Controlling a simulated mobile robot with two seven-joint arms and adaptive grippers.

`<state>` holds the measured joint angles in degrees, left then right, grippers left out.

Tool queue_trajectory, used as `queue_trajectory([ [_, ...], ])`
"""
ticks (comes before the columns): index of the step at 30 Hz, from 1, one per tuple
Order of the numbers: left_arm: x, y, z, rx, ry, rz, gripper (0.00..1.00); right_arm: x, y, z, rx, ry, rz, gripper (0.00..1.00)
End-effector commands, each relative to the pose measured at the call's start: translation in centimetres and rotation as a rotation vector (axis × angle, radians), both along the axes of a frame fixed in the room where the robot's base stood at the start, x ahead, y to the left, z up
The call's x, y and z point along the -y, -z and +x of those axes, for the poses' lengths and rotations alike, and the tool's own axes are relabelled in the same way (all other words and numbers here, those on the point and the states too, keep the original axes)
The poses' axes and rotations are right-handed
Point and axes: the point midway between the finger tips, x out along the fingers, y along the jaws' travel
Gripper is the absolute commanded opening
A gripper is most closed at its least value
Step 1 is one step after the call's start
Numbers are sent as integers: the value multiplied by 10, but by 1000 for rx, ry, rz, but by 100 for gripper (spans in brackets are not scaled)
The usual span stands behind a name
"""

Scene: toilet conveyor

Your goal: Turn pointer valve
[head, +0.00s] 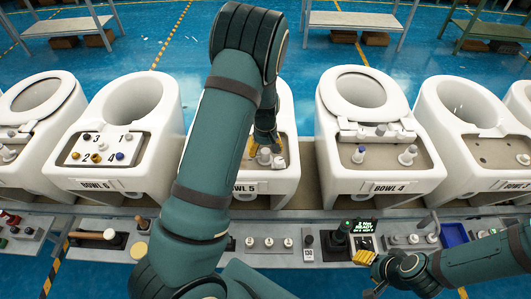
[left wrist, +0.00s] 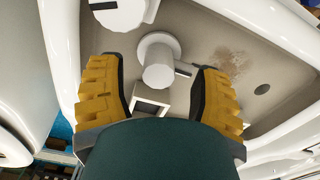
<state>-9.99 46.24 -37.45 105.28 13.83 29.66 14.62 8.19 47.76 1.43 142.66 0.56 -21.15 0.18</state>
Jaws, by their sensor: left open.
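A round grey valve knob (left wrist: 160,60) with a dark pointer mark on its side stands on the deck of bowl 5 in the left wrist view. It also shows in the head view (head: 264,156). My left gripper (left wrist: 163,95) is open, with one yellow fingertip on each side of the knob and gaps between. In the head view my left gripper (head: 264,145) reaches down over bowl 5, partly hidden by my arm. A second knob (left wrist: 117,12) with a dark mark sits at the upper left.
A square grey fitting (left wrist: 151,98) stands close to the knob between my fingers. Bowl 4 (head: 412,172) and bowl 6 (head: 158,172) flank bowl 5. A console (head: 270,257) with buttons, levers and a small display (head: 364,228) runs along the front.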

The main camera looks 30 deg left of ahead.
Motion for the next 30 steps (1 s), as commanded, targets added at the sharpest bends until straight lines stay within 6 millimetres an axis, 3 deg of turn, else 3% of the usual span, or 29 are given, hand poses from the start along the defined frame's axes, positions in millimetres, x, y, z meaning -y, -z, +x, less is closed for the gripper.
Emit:
queue_trajectory([
  [5, 0, 13, 0, 0, 1, 1, 65, 0, 2, 0, 0, 0, 0, 47],
  [15, 0, 15, 0, 1, 1, 1, 63, 0, 2, 0, 0, 0, 0, 47],
  [19, 0, 15, 0, 1, 1, 1, 17, 0, 2, 0, 0, 0, 0, 47],
  [21, 0, 15, 0, 1, 1, 1, 0, 0, 2, 0, 0, 0, 0, 47],
  [30, 0, 15, 0, -1, -8, 0, 0, 0, 1, 0, 0, 0, 0, 47],
])
